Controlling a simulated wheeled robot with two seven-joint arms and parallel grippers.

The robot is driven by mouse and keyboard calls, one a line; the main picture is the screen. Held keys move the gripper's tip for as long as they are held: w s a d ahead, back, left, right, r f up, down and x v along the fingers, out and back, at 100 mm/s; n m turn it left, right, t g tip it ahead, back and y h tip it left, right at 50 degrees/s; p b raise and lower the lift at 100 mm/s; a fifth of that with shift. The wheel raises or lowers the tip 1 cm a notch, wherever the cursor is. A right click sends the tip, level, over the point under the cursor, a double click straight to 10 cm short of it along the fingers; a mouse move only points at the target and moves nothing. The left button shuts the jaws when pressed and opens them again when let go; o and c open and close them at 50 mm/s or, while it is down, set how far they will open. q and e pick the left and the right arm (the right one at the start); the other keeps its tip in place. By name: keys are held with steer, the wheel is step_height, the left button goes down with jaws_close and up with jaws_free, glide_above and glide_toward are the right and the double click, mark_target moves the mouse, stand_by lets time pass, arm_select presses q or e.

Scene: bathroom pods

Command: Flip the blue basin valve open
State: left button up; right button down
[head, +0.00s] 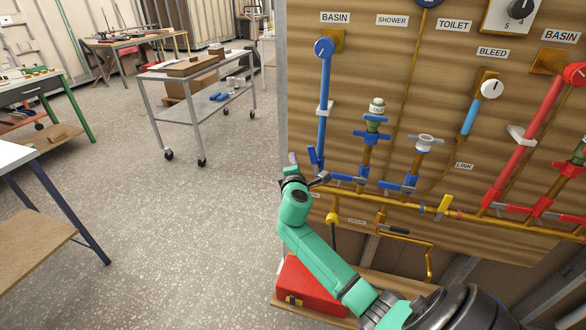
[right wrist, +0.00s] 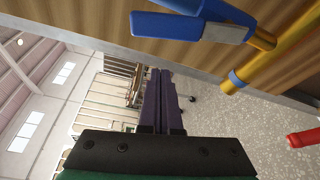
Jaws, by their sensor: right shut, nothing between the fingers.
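The blue basin pipe (head: 323,95) runs down the left side of the wooden panel, under a BASIN label. At its foot is a blue valve with a blue lever (head: 314,157) standing roughly upright. My right gripper (head: 292,159) is just left of this lever in the head view, small and partly hidden by its own wrist. In the right wrist view the dark fingers (right wrist: 162,95) are shut together and empty. A blue handle (right wrist: 185,27) with a silver end is above them in that picture, apart from the fingertips. My left gripper is not in view.
Other blue valves (head: 398,187) sit close to the right along the yellow pipe (head: 425,208). A red basin pipe (head: 525,130) is at the far right. A red toolbox (head: 310,287) lies below the panel. Left of the panel the floor is open up to a metal cart (head: 188,92).

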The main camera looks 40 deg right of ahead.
mark_target(314, 161)
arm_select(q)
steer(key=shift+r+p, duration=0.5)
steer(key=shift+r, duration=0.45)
arm_select(e)
steer(key=s, duration=0.1)
steer(key=s+d, duration=0.1)
steer(key=s+r, duration=0.1)
steer(key=shift+s+d, duration=0.15)
steer(key=shift+d, duration=0.25)
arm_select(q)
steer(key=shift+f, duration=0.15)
arm_select(e)
steer(key=shift+f, duration=0.15)
